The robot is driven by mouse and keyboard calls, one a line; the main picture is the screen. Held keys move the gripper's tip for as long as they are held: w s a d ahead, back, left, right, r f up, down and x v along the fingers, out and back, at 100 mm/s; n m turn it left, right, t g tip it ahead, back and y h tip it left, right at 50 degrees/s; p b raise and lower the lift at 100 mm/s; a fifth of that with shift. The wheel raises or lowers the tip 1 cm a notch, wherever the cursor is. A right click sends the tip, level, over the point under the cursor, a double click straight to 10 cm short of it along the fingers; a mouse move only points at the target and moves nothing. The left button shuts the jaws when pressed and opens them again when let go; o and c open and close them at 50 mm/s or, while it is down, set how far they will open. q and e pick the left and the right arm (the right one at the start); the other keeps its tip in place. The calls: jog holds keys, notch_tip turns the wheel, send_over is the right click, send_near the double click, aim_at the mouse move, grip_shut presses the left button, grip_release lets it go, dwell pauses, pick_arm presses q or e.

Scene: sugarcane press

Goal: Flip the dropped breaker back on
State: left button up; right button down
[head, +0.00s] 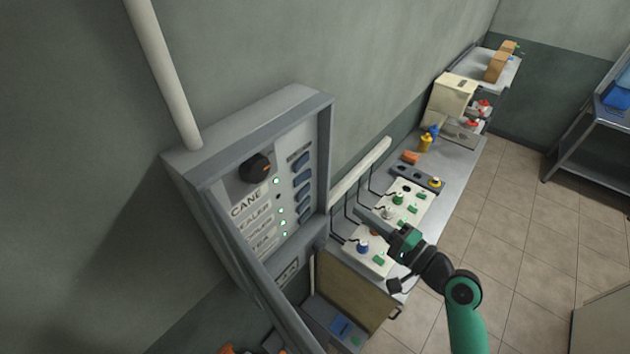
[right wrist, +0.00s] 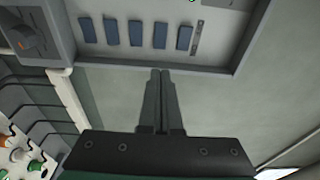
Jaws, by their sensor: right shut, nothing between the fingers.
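The grey breaker panel (head: 318,110) is on the wall, its face toward the right. It has a column of several blue breaker switches (head: 303,175), small lamps and white labels; "CANE" is readable. Most lamps glow green; one lamp (head: 278,196) looks dark. I cannot tell any switch's position from its tilt. My right gripper (head: 361,213) is right of the panel, its fingers shut and empty. In the right wrist view the fingertips (right wrist: 160,72) point at the row of blue switches (right wrist: 160,35), appearing just short of it. My left gripper is out of view.
A black knob (head: 255,168) with an orange mark sits on the panel. The panel's open door (head: 262,285) is at its lower left.

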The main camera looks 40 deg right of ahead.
aim_at(310, 174)
jog(key=w+p, duration=0.1)
jog(key=w, duration=1.2)
jog(key=shift+a+p, duration=0.2)
jog(key=shift+p, duration=0.15)
jog(key=shift+w, duration=0.55)
jog(key=shift+w+d+b, duration=0.1)
jog(key=shift+w+b, duration=0.2)
jog(key=shift+s, duration=0.1)
